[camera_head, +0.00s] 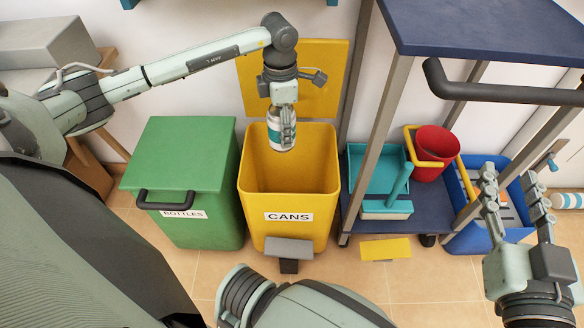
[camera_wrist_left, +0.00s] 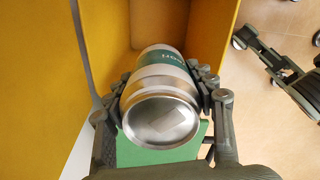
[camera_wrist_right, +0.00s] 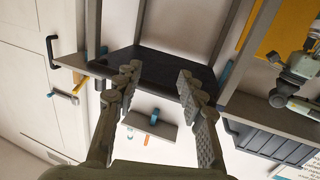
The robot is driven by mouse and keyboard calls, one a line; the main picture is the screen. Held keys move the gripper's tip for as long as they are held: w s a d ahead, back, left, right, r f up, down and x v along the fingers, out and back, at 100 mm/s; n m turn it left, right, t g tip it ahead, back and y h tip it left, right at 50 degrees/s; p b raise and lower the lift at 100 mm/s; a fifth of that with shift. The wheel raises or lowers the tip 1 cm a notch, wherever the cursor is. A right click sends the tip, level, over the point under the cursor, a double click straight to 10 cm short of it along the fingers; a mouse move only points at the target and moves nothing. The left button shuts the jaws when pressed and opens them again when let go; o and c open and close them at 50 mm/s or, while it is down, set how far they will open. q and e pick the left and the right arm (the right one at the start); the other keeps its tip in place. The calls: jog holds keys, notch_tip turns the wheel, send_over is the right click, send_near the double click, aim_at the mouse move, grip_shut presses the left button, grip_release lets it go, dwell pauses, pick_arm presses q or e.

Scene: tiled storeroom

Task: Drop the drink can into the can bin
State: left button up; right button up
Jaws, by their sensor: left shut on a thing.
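The drink can (camera_head: 280,130), silver with a white and teal band, is held by my left gripper (camera_head: 284,125) over the open mouth of the yellow can bin (camera_head: 289,220), labelled CANS. The bin's lid (camera_head: 318,85) stands raised against the wall. In the left wrist view the can (camera_wrist_left: 160,105) sits between the fingers of my left gripper (camera_wrist_left: 168,85), with the bin's yellow wall (camera_wrist_left: 50,70) around and beyond it. My right gripper (camera_head: 515,205) is empty with its fingers apart at the right; it also shows open in the right wrist view (camera_wrist_right: 160,85).
A green bottles bin (camera_head: 185,155) with its lid shut stands left of the can bin. A blue-topped cart (camera_head: 480,28) stands to the right, with a teal container (camera_head: 385,209), a red bucket (camera_head: 433,150) and a blue crate (camera_head: 485,239) around its lower part.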

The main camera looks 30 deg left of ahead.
pick_arm(q)
notch_tip(320, 180, down, 3)
jog(key=shift+r+b, duration=0.15)
jog(key=shift+b, duration=0.7)
jog(key=shift+f+b, duration=0.45)
jog(key=shift+f, duration=0.45)
pick_arm(e)
notch_tip(320, 180, up, 11)
jog(key=s+a+t+y, duration=0.1)
jog(key=s+t+y, duration=0.1)
jog(key=t, duration=0.4)
jog(key=shift+s+a+f+y, duration=0.2)
jog(key=shift+s+a+y, duration=0.05)
jog(key=shift+s+y, duration=0.15)
pick_arm(q)
jog(key=o, duration=0.9)
jog(key=shift+c, duration=0.2)
jog(key=shift+r, duration=0.15)
notch_tip(320, 180, up, 7)
jog(key=shift+r, duration=0.15)
